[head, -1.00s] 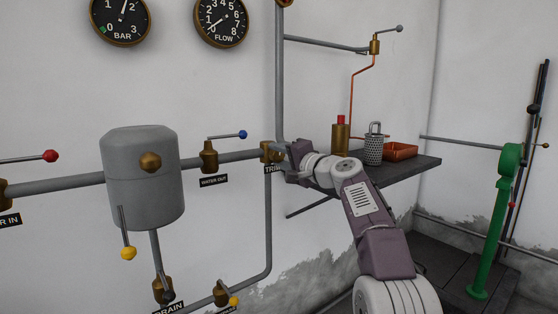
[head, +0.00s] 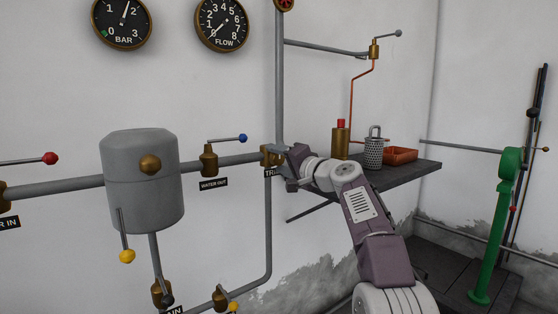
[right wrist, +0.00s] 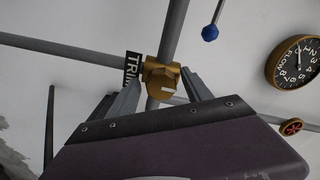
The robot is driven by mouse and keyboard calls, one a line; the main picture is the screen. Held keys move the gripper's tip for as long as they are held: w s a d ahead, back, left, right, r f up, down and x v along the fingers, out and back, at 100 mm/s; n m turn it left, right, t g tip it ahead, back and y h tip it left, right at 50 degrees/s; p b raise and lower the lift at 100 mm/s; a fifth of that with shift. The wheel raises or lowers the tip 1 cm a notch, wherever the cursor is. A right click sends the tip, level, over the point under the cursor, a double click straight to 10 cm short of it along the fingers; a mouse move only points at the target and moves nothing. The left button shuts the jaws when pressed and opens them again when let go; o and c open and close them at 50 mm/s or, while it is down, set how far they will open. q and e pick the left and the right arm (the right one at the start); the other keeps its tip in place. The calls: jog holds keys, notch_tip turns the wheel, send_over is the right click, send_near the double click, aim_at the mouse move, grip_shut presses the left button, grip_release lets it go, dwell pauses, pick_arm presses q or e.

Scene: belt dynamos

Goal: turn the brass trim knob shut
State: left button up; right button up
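The brass trim knob (right wrist: 162,82) sits on a pipe junction beside the TRIM label (right wrist: 132,68) in the right wrist view. A short pale mark shows on its face. My left gripper is not in view.
The blue-tipped WATER OUT lever (head: 242,138) is left of the fitting. A vertical pipe (head: 279,80) rises above the fitting.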

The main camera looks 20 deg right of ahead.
jog(key=shift+s+d, duration=0.15)
jog(key=shift+s, duration=0.1)
jog(key=b+v, duration=0.3)
jog(key=v, duration=0.5)
jog(key=shift+s, duration=0.3)
jog(key=shift+r, duration=0.15)
